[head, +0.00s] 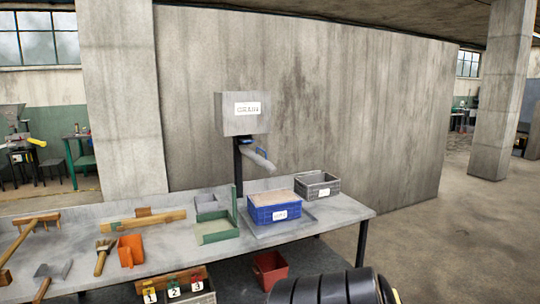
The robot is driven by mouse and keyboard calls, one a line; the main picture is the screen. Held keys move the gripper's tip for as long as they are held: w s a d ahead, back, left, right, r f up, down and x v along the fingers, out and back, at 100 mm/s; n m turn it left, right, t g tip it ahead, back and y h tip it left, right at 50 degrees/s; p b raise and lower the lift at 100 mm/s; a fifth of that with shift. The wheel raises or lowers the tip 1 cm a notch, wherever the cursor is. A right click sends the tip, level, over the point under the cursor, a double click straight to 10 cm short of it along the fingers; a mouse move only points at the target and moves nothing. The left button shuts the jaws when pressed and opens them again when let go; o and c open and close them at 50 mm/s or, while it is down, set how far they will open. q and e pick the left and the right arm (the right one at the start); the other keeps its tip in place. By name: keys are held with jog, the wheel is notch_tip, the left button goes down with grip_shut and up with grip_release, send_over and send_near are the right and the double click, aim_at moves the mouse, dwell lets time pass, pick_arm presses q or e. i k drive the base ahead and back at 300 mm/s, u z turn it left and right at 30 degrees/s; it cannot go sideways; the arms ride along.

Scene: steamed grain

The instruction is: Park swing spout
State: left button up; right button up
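The swing spout (257,160) is a grey tube under a grey box labelled GRAIN (242,115) on a dark post. It slopes down to the right, with a blue part (262,153) on it. Its lower end hangs above the table, near the back of a blue crate (274,215) that looks filled with pale brown material. I cannot tell whether the end is directly over the crate. Neither of my grippers shows; only a dark rounded part of mine is at the bottom edge.
A grey crate (318,192) stands behind the blue one. The table (340,212) also holds a green tray (213,238), an orange scoop (131,250), a brush (103,257) and wooden tools. A red bin (270,271) is below. Open floor lies right.

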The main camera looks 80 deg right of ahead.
aim_at(269, 166)
jog(key=z, duration=0.9)
jog(key=i, duration=0.85)
jog(key=z, duration=1.4)
jog(key=i, duration=0.75)
jog(key=z, duration=0.5)
